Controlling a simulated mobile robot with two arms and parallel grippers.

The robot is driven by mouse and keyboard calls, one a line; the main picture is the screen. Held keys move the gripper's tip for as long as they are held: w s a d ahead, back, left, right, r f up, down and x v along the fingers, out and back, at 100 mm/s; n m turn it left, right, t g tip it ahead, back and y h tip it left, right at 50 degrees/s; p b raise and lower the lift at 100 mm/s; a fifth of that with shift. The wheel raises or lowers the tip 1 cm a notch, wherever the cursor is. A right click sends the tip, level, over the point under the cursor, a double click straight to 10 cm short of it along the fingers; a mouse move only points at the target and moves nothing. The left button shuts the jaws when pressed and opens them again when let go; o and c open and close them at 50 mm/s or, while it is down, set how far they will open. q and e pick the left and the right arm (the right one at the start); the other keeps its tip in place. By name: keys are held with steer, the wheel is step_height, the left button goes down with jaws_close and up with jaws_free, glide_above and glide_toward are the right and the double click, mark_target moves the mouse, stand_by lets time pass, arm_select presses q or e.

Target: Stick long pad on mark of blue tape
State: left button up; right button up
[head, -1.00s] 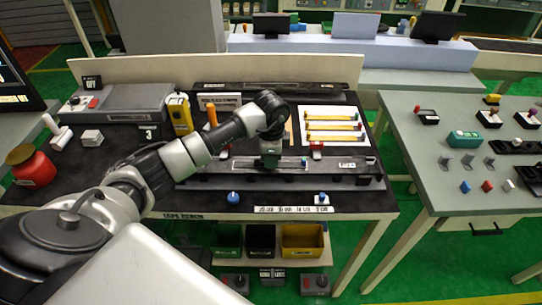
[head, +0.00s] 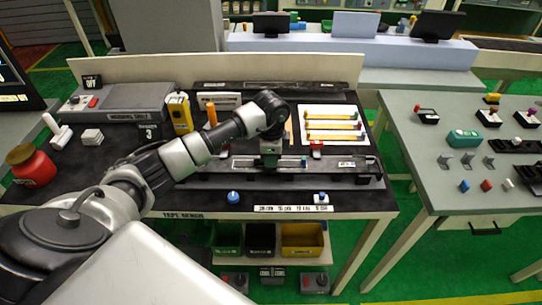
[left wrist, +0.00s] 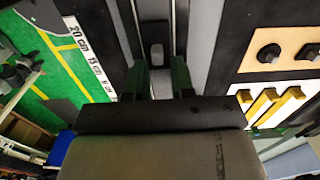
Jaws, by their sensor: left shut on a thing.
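My left gripper (head: 269,161) is low over the long dark fixture (head: 345,181) in the middle of the bench. In the left wrist view its two dark green fingers (left wrist: 158,80) stand on either side of a dark piece (left wrist: 158,88), and it is shut on that. Most of the piece is hidden, so I cannot tell its length or whether it touches the strip below. A grey trim strip (head: 346,164) lies along the fixture. A small blue-green mark (head: 304,162) shows on it, just right of the gripper. My right gripper is not in view.
Blue knobs (head: 233,197) sit at the front edge. A red jar (head: 31,166) is far left.

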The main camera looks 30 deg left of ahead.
arm_select(q)
steer(key=shift+f, duration=0.2)
stand_by(0.7)
steer(key=o, duration=0.9)
